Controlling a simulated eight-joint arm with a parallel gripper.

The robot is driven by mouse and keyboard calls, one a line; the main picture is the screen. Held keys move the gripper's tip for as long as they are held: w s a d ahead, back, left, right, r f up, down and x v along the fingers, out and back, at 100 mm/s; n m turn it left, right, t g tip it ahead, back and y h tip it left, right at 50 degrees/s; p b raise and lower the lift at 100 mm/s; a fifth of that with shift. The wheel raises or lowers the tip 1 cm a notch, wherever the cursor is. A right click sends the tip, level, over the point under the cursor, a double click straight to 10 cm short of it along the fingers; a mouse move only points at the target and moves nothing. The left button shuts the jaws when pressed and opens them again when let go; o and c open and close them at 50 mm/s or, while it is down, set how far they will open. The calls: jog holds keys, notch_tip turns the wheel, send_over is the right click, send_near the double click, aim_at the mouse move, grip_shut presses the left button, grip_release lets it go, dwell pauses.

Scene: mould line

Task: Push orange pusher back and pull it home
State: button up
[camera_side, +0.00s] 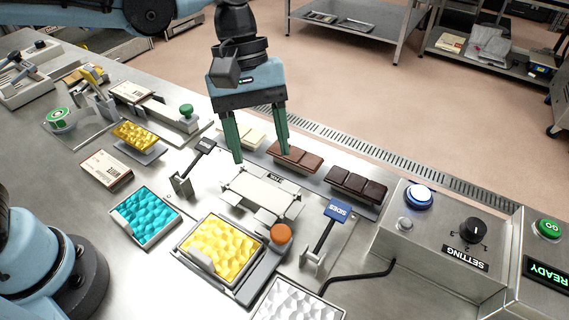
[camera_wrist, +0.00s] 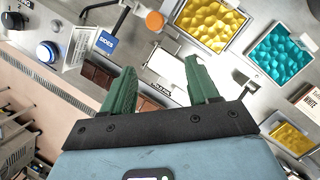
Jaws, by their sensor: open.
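The orange pusher (camera_side: 281,234) is a round orange knob beside the right corner of the yellow mould tray. It also shows in the wrist view (camera_wrist: 155,21), near the top. My gripper (camera_side: 259,158) is open and empty, with its two green fingers pointing down behind the white plate (camera_side: 262,192). The fingers (camera_wrist: 155,80) are wide apart in the wrist view. The knob is apart from my gripper, on the near side of the white plate. The pusher's lower part is hidden.
The yellow tray (camera_side: 217,246) and a teal tray (camera_side: 147,216) lie in front. A blue SIDES lever (camera_side: 340,211) stands right of the knob, a black-topped lever (camera_side: 205,146) to the left. Chocolate bars (camera_side: 357,187) lie behind. The control box (camera_side: 440,239) is at right.

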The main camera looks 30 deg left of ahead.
aim_at(280, 230)
jog(key=shift+n+g, duration=0.4)
jog(key=shift+g, duration=0.2)
jog(key=x, duration=0.4)
jog(key=d+x, duration=0.1)
jog(key=x, duration=0.3)
jog(key=d+x, duration=0.1)
jog(key=x, duration=0.4)
jog(key=shift+s+d+r, duration=0.15)
jog(key=shift+r, duration=0.15)
grip_shut()
